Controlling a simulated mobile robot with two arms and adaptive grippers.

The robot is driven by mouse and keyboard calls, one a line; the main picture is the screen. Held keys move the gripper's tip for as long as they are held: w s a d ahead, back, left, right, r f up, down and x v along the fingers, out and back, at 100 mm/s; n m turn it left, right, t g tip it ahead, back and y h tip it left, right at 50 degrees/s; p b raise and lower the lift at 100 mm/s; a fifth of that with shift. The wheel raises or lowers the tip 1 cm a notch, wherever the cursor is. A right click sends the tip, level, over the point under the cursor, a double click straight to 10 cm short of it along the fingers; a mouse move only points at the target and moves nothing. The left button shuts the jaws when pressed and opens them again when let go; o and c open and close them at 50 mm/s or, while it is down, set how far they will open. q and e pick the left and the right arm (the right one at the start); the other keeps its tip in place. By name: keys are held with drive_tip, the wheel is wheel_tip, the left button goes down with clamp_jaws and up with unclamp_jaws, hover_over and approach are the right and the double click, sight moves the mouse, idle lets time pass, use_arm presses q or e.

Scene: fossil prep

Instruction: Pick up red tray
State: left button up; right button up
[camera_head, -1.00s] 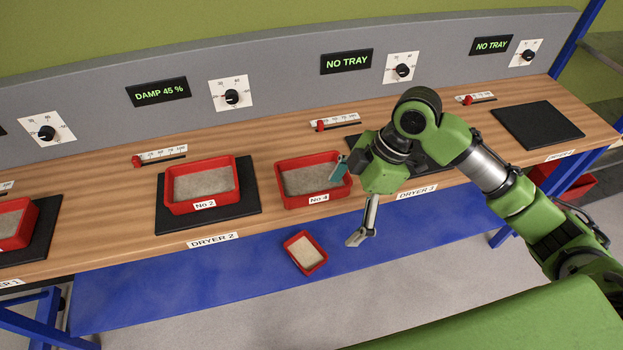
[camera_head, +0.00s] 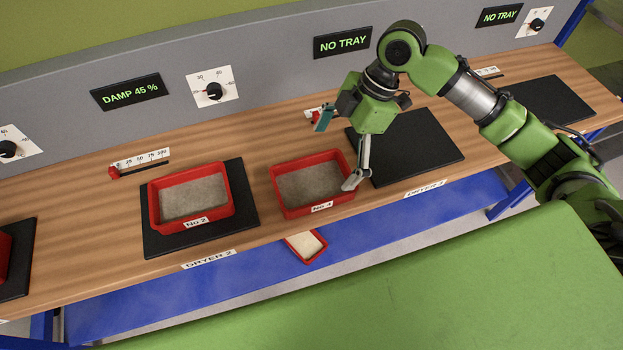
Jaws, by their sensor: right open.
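The red tray labelled No 4 (camera_head: 292,209) holds grey-beige grit and sits on bare wood between two black mats. The red tray labelled No 2 (camera_head: 170,222) holds similar grit and sits on the Dryer 2 mat (camera_head: 247,212). My right gripper (camera_head: 337,152) is open and empty at the right end of tray No 4. One metal fingertip overlaps the tray's right front corner; I cannot tell if it touches. The other finger, with a teal pad, is beyond the tray's back right corner. My left gripper is not in view.
A smaller red tray (camera_head: 318,253) is on the blue lower shelf (camera_head: 385,235), partly hidden by the bench. Part of another red tray (camera_head: 4,255) shows at the left edge. The Dryer 3 mat (camera_head: 425,145) and the far right mat (camera_head: 553,108) are empty.

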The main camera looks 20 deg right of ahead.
sight(309, 187)
drive_tip(key=x, duration=0.4)
drive_tip(key=shift+a+f+p, duration=0.1)
drive_tip(key=shift+p, duration=0.2)
drive_tip(key=shift+w+f, duration=0.1)
drive_tip(key=shift+f, duration=0.2)
drive_tip(key=p+x, duration=0.2)
drive_tip(key=x, duration=0.3)
drive_tip(key=shift+w+a+r, duration=0.15)
drive_tip(key=shift+w+a, duration=0.05)
drive_tip(key=shift+a+f, duration=0.1)
drive_tip(key=shift+f, duration=0.2)
drive_tip(key=shift+r, duration=0.1)
drive_tip(key=c, duration=1.5)
